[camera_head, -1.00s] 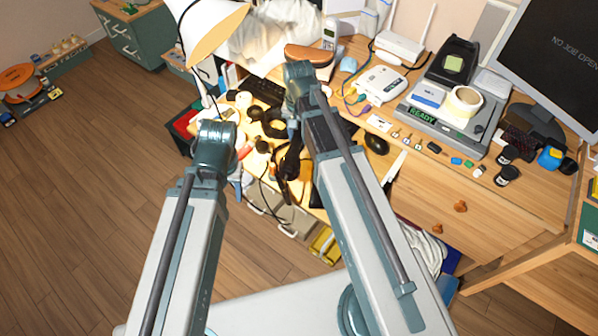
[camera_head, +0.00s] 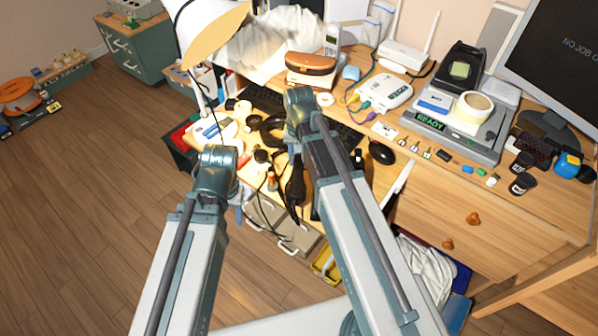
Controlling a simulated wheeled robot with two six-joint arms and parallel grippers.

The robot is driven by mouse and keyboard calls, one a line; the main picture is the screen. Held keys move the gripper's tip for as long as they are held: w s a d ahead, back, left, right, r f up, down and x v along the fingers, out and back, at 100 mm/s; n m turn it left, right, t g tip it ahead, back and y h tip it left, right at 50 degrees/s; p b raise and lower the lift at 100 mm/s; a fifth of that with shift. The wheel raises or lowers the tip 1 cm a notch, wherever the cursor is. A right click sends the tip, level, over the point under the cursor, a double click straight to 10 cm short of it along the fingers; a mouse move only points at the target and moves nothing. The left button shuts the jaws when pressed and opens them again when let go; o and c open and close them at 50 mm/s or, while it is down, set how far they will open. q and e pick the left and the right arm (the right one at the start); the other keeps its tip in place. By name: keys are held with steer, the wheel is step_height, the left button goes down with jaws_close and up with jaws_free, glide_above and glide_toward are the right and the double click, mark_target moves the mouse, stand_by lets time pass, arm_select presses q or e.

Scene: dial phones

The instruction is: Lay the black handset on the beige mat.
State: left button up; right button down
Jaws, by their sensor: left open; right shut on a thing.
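A black handset (camera_head: 296,188) hangs lengthwise at the front of the desk, beside my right forearm. My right gripper (camera_head: 297,153) is shut on its upper part; the fingers are mostly hidden by my own arm. My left gripper (camera_head: 242,192) is open and empty near the desk's front left edge, left of the handset and apart from it; its fingers are small and hard to make out. I cannot pick out the beige mat; my arms and the clutter cover much of the left part of the desk.
A black keyboard (camera_head: 345,134), a mouse (camera_head: 381,152) and dark round items (camera_head: 270,130) crowd the desk near my grippers. A lamp (camera_head: 212,35) overhangs the left side. A grey device with tape (camera_head: 455,128) and a monitor (camera_head: 555,50) stand right. A dark cord hangs over the front edge.

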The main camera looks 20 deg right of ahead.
mark_target(299, 159)
steer(key=shift+f+b, duration=1.95)
steer(key=shift+r, duration=0.15)
steer(key=c, duration=0.9)
jaws_free()
steer(key=shift+f, duration=0.2)
steer(key=shift+c, duration=0.2)
steer(key=o, duration=0.4)
steer(key=shift+o, duration=0.2)
steer(key=shift+r, duration=0.1)
step_height(299, 159, up, 12)
steer(key=p, duration=1.2)
steer(key=shift+r, duration=0.2)
steer(key=s+a+n+h, duration=0.1)
steer(key=s+a+n, duration=0.7)
steer(key=s, duration=0.6)
steer(key=shift+s+a, duration=0.15)
steer(key=shift+a, duration=1.1)
